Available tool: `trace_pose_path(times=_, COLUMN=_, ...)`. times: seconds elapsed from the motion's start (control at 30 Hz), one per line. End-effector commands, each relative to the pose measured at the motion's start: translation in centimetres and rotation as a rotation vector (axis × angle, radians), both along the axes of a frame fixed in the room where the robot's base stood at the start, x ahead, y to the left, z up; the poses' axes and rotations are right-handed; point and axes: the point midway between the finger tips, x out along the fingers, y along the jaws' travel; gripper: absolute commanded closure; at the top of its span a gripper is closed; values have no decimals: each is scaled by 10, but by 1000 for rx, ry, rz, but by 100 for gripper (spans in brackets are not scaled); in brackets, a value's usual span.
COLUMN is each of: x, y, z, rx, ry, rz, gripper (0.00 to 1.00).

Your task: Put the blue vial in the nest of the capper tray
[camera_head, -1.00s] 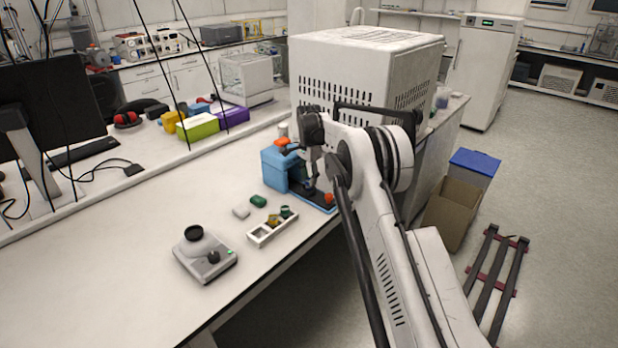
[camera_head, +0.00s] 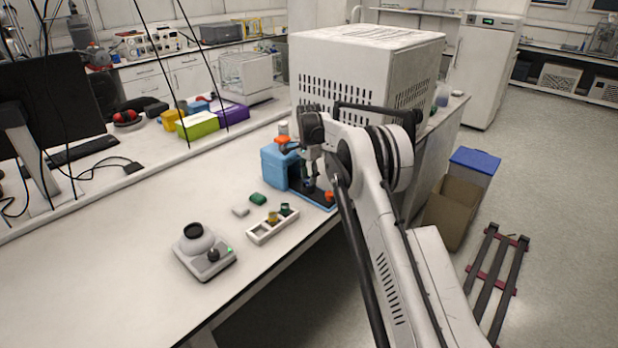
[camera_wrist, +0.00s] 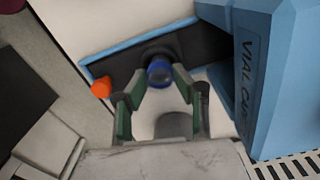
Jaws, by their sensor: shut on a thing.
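The capper is a blue machine with "VIAL CA…" lettering on its side in the wrist view (camera_wrist: 265,75); it also shows in the head view (camera_head: 275,167). Its dark tray with a blue rim (camera_wrist: 115,72) extends from its base, and the nest in it is mostly hidden behind the vial. My gripper (camera_wrist: 158,88) is over the tray with its green-padded fingers shut on the blue vial (camera_wrist: 160,73). In the head view my gripper (camera_head: 310,180) is low beside the capper. I cannot tell whether the vial's bottom is in the nest.
An orange knob (camera_wrist: 101,87) sits at the tray's end. A large white box (camera_head: 365,70) stands behind my arm.

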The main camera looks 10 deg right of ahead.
Motion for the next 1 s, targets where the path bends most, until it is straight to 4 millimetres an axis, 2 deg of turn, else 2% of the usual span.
trace_pose_path(times=0.17, x=0, y=0, z=-2, rx=0, ry=0, rz=0, gripper=99)
trace_pose_path(times=0.2, x=0, y=0, z=-2, rx=0, ry=0, rz=0, gripper=69)
trace_pose_path(times=0.33, x=0, y=0, z=-1, rx=0, ry=0, rz=0, gripper=52)
trace_pose_path(times=0.5, x=0, y=0, z=-1, rx=0, ry=0, rz=0, gripper=52)
trace_pose_path(times=0.67, x=0, y=0, z=-1, rx=0, ry=0, rz=0, gripper=33)
trace_pose_path(times=1.0, x=0, y=0, z=1, rx=0, ry=0, rz=0, gripper=33)
